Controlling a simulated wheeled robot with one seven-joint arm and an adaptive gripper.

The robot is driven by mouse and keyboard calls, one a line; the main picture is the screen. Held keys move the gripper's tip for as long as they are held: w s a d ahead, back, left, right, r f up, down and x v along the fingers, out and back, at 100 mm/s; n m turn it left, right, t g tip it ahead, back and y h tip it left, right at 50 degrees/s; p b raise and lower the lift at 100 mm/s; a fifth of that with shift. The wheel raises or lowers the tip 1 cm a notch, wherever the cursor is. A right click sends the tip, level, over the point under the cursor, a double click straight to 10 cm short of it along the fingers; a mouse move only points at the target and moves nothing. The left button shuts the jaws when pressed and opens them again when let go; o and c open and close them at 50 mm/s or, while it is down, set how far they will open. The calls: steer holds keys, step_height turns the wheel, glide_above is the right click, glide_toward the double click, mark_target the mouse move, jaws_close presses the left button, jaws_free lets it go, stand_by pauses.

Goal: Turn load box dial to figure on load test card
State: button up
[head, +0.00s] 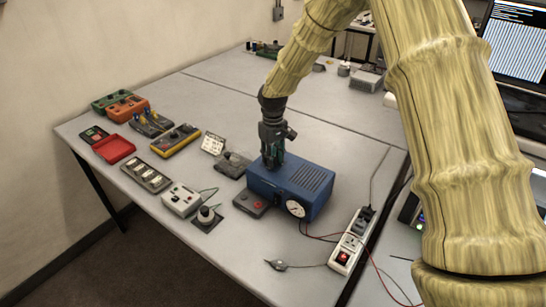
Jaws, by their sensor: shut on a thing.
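A blue box (312,186) with a slotted top and a round white gauge (295,209) on its front stands at the right part of the table; I take it for the load box. My gripper (272,158) points down at the left end of its top and is shut there. The dial is hidden behind the fingers, so its pointer and setting cannot be read. A small white card (213,143) with dark marks stands to the left, behind the box. It looks like the load test card, but its figure is too small to read.
Several instruments, including a yellow one (175,140) and a red case (114,149), fill the left side.

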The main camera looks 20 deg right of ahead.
steer(key=shift+w+d+r+n, duration=0.1)
steer(key=shift+r+n, duration=0.1)
steer(key=shift+n, duration=0.2)
steer(key=o, duration=1)
steer(key=shift+f, duration=0.1)
step_height(320, 180, up, 12)
steer(key=shift+r, duration=0.1)
stand_by(0.4)
